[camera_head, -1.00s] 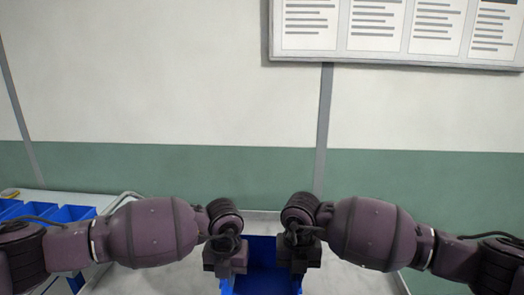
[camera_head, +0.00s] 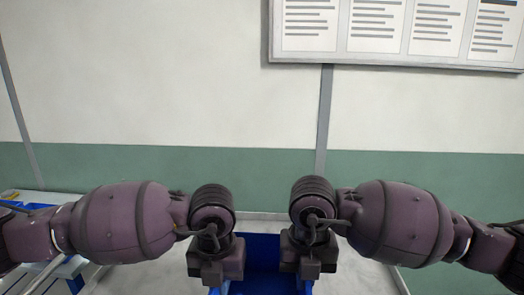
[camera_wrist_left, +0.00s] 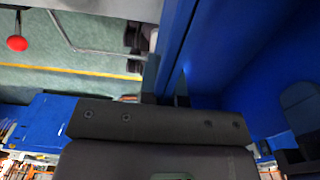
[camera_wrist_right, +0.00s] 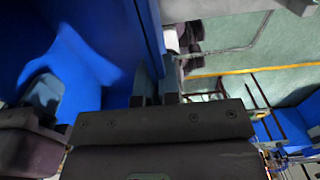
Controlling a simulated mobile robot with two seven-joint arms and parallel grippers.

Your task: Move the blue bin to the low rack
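The blue bin (camera_head: 262,252) is at the bottom centre of the head view, between my two grippers; its lower part is cut off. My left gripper (camera_head: 217,272) is at its left wall. In the left wrist view the fingers stand on either side of the blue wall (camera_wrist_left: 177,45), closed on it. My right gripper (camera_head: 309,266) is at the right wall. In the right wrist view its fingers also straddle the blue wall (camera_wrist_right: 150,35). The bin looks empty where its inside shows. No low rack is clearly identifiable in the head view.
A pale table with other blue bins (camera_head: 72,267) stands at the left. A white and green wall (camera_head: 270,170) with a notice board (camera_head: 400,35) is ahead. Green floor with a yellow line (camera_wrist_left: 75,69) and a red knob (camera_wrist_left: 17,43) show in the left wrist view.

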